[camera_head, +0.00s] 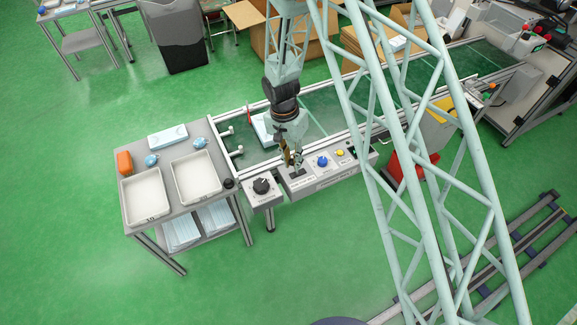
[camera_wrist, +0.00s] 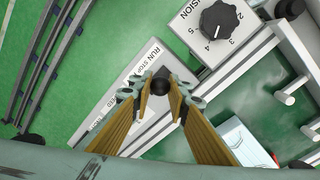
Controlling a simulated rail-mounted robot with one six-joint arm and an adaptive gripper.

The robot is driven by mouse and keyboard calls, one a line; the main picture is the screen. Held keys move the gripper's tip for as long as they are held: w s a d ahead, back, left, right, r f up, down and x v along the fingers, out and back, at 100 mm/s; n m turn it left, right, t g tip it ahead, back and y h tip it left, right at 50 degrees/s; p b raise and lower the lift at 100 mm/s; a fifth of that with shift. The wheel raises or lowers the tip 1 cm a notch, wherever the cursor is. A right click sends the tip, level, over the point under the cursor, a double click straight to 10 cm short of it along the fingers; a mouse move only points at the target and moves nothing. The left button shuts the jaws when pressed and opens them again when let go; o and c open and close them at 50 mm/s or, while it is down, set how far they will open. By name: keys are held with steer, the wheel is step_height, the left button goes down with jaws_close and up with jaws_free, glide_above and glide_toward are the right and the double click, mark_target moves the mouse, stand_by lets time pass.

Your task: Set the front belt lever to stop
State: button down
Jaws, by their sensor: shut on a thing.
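The front belt lever (camera_wrist: 161,80) shows in the wrist view as a dark rounded knob between my fingertips. My gripper (camera_wrist: 161,92) is shut on it. In the head view my gripper (camera_head: 291,160) is over the left part of the grey control panel (camera_head: 331,181), and my fingers hide most of the lever. The panel's "RUN" and "STOP" lettering (camera_wrist: 147,61) lies beside the knob in the wrist view. I cannot tell which setting the lever is at.
Right of my gripper, the panel carries a blue knob (camera_head: 322,161) and a yellow button (camera_head: 339,153). A tension dial (camera_head: 262,186) stands to the left. The conveyor belt (camera_head: 345,102) runs behind. A table with white trays (camera_head: 147,197) stands at left.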

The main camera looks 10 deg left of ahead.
steer(key=shift+w+d+r+b, duration=0.1)
steer(key=shift+w+d+b, duration=0.4)
steer(key=shift+w+d, duration=0.35)
steer(key=shift+s+d, duration=0.1)
steer(key=shift+d, duration=0.05)
steer(key=c, duration=2.5)
jaws_free()
steer(key=shift+r, duration=0.15)
step_height(320, 180, up, 12)
steer(key=a, duration=0.1)
steer(key=shift+w+a, duration=0.2)
steer(key=shift+a, duration=0.05)
steer(key=shift+f, duration=0.2)
steer(key=shift+r, duration=0.1)
